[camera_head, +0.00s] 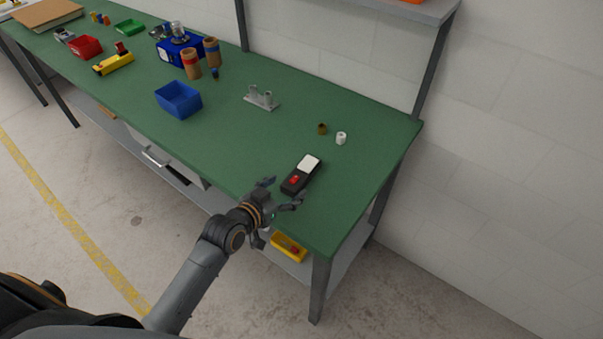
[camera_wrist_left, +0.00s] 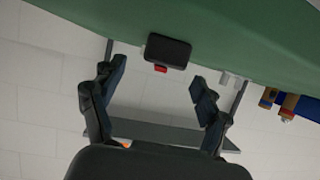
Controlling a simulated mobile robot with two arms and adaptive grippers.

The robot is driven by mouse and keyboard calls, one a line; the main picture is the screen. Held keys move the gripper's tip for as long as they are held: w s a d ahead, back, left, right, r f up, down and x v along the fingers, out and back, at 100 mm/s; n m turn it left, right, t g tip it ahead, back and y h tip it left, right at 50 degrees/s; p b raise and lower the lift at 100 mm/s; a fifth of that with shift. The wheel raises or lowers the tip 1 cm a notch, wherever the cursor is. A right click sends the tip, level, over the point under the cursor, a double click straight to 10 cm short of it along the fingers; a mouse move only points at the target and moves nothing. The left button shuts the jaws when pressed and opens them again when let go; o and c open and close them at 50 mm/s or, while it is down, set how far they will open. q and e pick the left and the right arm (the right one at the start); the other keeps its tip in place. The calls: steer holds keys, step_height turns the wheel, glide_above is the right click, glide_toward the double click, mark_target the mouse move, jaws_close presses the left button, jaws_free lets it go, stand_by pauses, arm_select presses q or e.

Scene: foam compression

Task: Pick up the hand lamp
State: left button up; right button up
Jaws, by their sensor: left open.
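The hand lamp (camera_head: 300,174) lies on the green workbench (camera_head: 229,151) near its right front corner. It is black with a white panel at the far end and a red part on top. My left gripper (camera_head: 284,193) is open at the front edge of the bench, close to the lamp's near end, with nothing between its fingers. In the left wrist view, the dark end of the lamp (camera_wrist_left: 167,50) with its red part shows beyond the open fingers of the left gripper (camera_wrist_left: 156,92). My right gripper is not in view.
A white roll (camera_head: 341,138) and a brown cylinder (camera_head: 322,128) stand behind the lamp. A grey fixture (camera_head: 262,98) and a blue bin (camera_head: 178,99) are farther left. A yellow bin (camera_head: 289,247) sits on the lower shelf. The bench between bin and lamp is clear.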

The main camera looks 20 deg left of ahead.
mark_target(294, 179)
arm_select(q)
steer(key=x, duration=0.1)
steer(key=p+x, duration=0.1)
steer(key=x, duration=0.3)
steer(key=shift+w+a+r+p, duration=0.1)
steer(key=shift+w+r+p, duration=0.15)
steer(key=shift+r+p, duration=0.1)
steer(key=shift+w+f, duration=0.15)
steer(key=shift+w, duration=0.15)
steer(key=shift+s, duration=0.1)
steer(key=c, duration=1.4)
